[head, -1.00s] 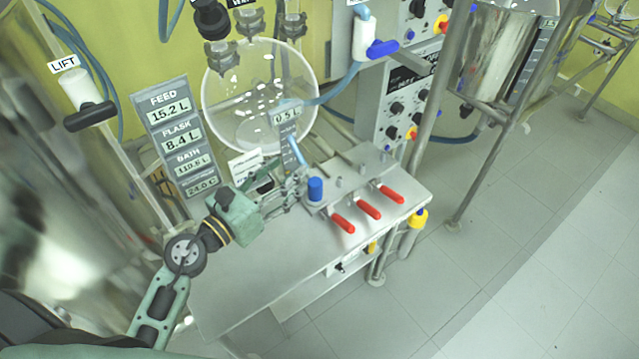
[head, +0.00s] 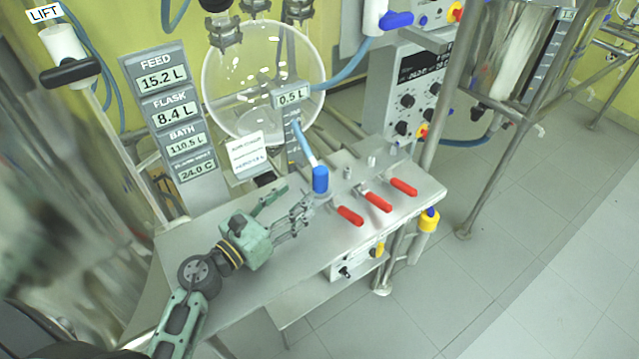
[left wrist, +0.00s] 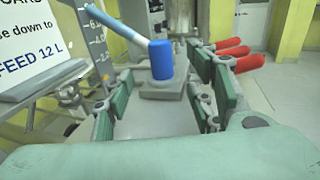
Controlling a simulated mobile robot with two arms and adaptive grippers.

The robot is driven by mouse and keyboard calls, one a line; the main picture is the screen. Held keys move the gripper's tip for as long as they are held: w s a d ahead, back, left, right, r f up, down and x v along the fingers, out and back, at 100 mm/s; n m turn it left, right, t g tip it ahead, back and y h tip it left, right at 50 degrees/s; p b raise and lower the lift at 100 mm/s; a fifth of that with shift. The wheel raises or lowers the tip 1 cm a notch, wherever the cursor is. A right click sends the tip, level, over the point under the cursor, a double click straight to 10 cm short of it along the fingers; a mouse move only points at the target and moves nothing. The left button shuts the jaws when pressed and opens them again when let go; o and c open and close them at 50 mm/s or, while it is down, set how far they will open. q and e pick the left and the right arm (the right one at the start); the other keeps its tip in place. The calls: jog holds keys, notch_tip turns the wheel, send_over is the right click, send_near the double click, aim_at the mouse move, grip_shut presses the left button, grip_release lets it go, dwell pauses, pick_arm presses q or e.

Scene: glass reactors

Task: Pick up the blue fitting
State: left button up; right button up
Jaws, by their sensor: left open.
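The blue fitting (head: 320,179) is a small upright blue cylinder on a grey base on the metal table (head: 240,312). A light blue hose slopes up to the left just behind it. My left gripper (head: 296,209) is open and empty, close to the fitting on its left and near side in the head view. In the left wrist view the blue fitting (left wrist: 161,60) stands ahead, between the lines of the two open fingers (left wrist: 158,105) and beyond them. The gripper is not closed on it. My right gripper is not in view.
Several red-handled levers (head: 376,201) stand on the table just right of the fitting. A white sign (head: 245,156) and a display panel (head: 172,115) are behind and left. A round glass flask (head: 262,80) is at the back. Open floor lies to the right.

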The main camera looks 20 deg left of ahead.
aim_at(315, 181)
pick_arm(q)
jog(key=p+x, duration=0.1)
jog(key=x, duration=0.6)
jog(key=shift+w+d+r, duration=0.1)
grip_shut()
dwell(0.4)
